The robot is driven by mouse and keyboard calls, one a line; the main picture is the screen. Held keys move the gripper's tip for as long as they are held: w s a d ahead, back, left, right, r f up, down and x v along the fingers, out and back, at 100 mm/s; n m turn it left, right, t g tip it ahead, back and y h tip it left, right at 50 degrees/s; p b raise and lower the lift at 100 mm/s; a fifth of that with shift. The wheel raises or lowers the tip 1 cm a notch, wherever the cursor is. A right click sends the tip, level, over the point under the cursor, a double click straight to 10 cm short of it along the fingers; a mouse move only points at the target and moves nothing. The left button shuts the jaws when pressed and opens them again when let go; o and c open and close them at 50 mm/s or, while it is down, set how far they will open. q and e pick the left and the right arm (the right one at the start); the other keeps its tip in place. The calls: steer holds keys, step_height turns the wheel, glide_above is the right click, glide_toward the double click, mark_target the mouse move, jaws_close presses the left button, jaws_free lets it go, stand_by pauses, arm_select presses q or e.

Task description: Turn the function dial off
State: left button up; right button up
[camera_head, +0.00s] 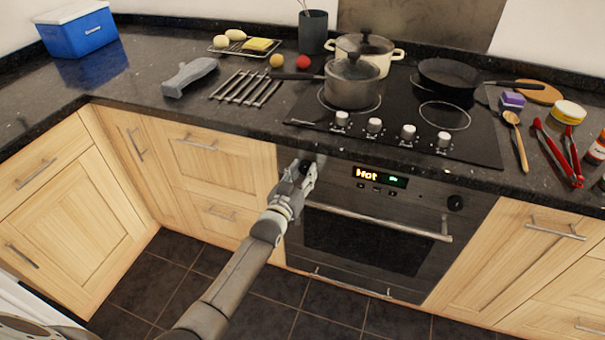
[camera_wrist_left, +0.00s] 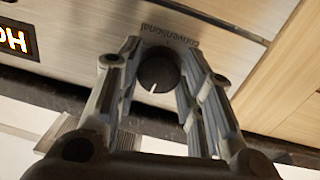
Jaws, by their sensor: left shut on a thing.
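The oven (camera_head: 370,235) has a steel front panel with a lit display (camera_head: 380,177) reading "Hot" in orange beside small green digits. My left gripper (camera_head: 305,170) is at the left end of this panel and hides the dial there in the head view. In the left wrist view, the round dark function dial (camera_wrist_left: 158,72) sits between the two fingers of my left gripper (camera_wrist_left: 160,50), which is shut on it. The dial has a short white pointer mark, and the word "conventional" is printed beside it. My right gripper is not in view.
A second dark dial (camera_head: 455,202) is at the panel's right end. The oven handle (camera_head: 380,221) runs below the panel. Hob knobs (camera_head: 374,126) and pots (camera_head: 352,84) are on the worktop above. The tiled floor (camera_head: 200,270) in front is clear.

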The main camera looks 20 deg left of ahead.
arm_select(q)
steer(key=shift+f+n, duration=0.15)
steer(key=shift+n, duration=0.35)
steer(key=o, duration=1)
steer(key=shift+s, duration=0.1)
steer(key=s, duration=0.8)
steer(key=s+a, duration=0.1)
steer(key=s, duration=0.3)
steer(key=shift+a, duration=0.1)
steer(key=shift+w, duration=0.1)
